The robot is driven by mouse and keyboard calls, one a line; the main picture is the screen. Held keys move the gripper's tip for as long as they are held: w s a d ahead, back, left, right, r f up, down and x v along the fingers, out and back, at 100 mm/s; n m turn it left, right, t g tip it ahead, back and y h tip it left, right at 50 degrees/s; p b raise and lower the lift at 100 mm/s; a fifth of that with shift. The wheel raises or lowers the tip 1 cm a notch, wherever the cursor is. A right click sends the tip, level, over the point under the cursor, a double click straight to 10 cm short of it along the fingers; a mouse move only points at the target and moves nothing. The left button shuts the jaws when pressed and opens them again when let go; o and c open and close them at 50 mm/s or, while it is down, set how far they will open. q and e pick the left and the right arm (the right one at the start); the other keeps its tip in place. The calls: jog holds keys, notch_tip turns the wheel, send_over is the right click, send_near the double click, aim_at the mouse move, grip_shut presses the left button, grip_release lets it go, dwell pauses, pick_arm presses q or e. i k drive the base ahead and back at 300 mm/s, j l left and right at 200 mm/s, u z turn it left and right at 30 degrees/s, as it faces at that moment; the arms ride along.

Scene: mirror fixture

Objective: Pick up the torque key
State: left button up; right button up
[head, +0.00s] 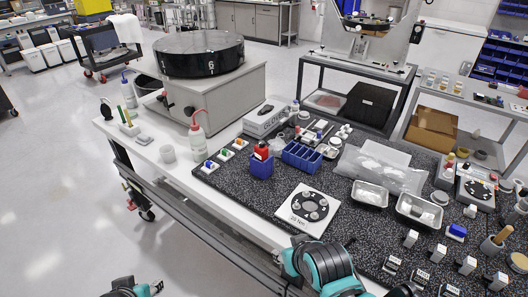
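A small red-topped piece (262,149) stands upright in a dark blue block (261,167) near the middle of the table. It may be the torque key, but it is too small to tell. In front of it a white square plate (282,212) with a black ring and a label that seems to read "25 Nm" lies on the speckled dark mat (240,187). Parts of my arms show at the bottom edge, teal and dark grey. I make out no fingertips of either gripper.
A blue divided bin (301,157) is right of the red piece. Metal trays (419,211), a clear bag (379,168) and several small blocks crowd the right. A large black disc (199,54) sits behind.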

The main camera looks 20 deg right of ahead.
aim_at(262, 153)
jog(key=i+j+z, duration=0.25)
jog(key=z, duration=0.15)
jog(key=i+j+z, duration=0.15)
jog(key=j+z, duration=0.25)
jog(key=i+j+z, duration=0.15)
jog(key=j+z, duration=0.3)
